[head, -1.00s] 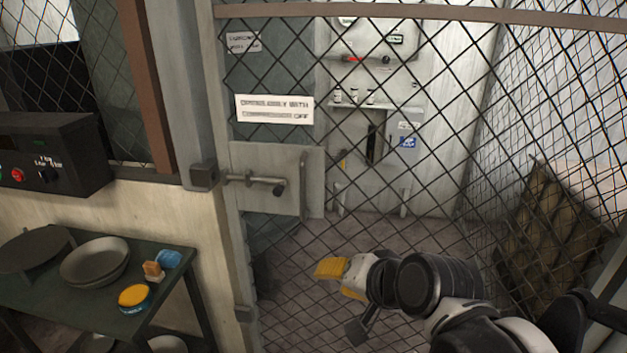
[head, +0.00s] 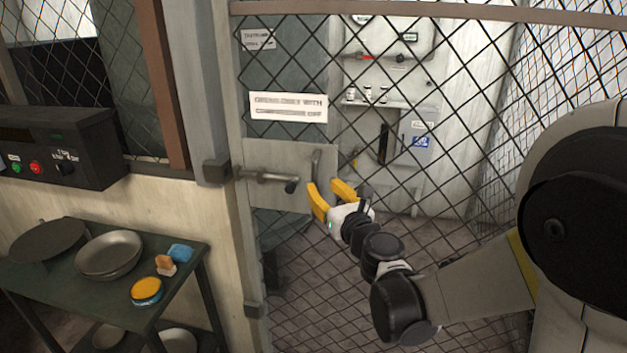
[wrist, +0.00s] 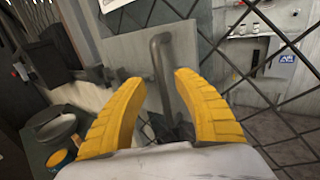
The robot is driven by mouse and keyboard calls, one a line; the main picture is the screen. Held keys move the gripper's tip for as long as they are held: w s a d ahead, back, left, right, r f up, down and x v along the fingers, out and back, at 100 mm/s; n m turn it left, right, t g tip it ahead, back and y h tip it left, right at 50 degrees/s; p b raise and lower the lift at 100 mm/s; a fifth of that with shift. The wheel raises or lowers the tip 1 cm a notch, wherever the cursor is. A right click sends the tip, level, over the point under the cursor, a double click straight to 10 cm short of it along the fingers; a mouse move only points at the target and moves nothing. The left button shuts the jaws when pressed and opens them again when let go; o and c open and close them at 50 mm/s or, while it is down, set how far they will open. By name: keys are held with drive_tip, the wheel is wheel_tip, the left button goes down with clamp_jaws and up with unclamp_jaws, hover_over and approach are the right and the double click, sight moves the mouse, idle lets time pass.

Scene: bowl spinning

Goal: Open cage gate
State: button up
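The cage gate (head: 390,142) is wire mesh in a metal frame and stands across the view, closed as far as I can see. A grey latch plate (head: 262,158) carries a sliding bolt (head: 268,177) and, at its right, an upright handle (head: 316,164). The handle also shows in the wrist view (wrist: 162,62), between and beyond my yellow fingers. My gripper (head: 328,190) is open and empty just right of and below the handle in the head view; I see no contact.
A dark table (head: 75,285) at the lower left holds bowls (head: 109,253), a yellow tin (head: 146,290) and a blue sponge (head: 181,253). A control box (head: 60,150) is on the wall above. A white sign (head: 288,106) hangs on the gate.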

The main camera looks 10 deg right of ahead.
sight(316, 179)
drive_tip(key=b+x, duration=0.1)
drive_tip(key=x, duration=0.4)
drive_tip(key=shift+w+a, duration=0.1)
drive_tip(key=shift+w, duration=0.3)
clamp_jaws()
